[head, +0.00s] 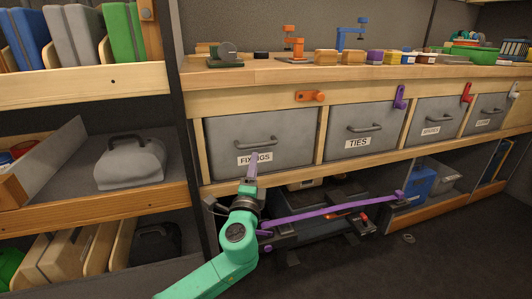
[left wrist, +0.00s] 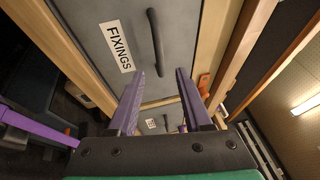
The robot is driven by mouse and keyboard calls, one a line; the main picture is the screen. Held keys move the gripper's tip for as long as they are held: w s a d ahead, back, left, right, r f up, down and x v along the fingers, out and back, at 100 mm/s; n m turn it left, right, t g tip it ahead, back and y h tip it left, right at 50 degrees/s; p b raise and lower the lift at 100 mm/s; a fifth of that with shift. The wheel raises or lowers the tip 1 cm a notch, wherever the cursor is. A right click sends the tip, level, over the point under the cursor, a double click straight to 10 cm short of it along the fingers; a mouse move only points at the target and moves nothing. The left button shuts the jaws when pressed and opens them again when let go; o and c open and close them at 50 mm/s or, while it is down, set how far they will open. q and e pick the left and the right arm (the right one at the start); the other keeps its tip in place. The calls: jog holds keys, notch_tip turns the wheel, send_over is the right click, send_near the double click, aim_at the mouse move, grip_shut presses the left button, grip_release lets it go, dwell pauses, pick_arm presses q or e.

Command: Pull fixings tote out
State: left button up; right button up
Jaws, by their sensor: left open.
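The grey fixings tote (head: 225,132) sits in the leftmost bay under the bench top, its front about flush with the wooden frame. Its white FIXINGS label (head: 243,160) is partly covered by my gripper, and its dark bar handle (head: 266,139) is clear. My left gripper (head: 254,158) is in front of the label, just below the handle. In the left wrist view its purple fingers (left wrist: 159,82) are apart with nothing between them; the handle (left wrist: 155,42) is beyond the tips. An orange latch (head: 310,96) lies level on the rail above the tote. My right gripper is out of view.
The TIES tote (head: 345,125) and further totes are to the right, with upright purple (head: 400,97) and red latches above. A wooden shelf unit (head: 90,93) stands at left.

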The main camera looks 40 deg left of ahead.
aim_at(258, 145)
pick_arm(q)
jog(key=b+x, duration=0.1)
jog(key=x, duration=0.9)
jog(key=shift+w+a, duration=0.25)
jog(key=shift+f, duration=0.1)
grip_shut()
dwell(0.7)
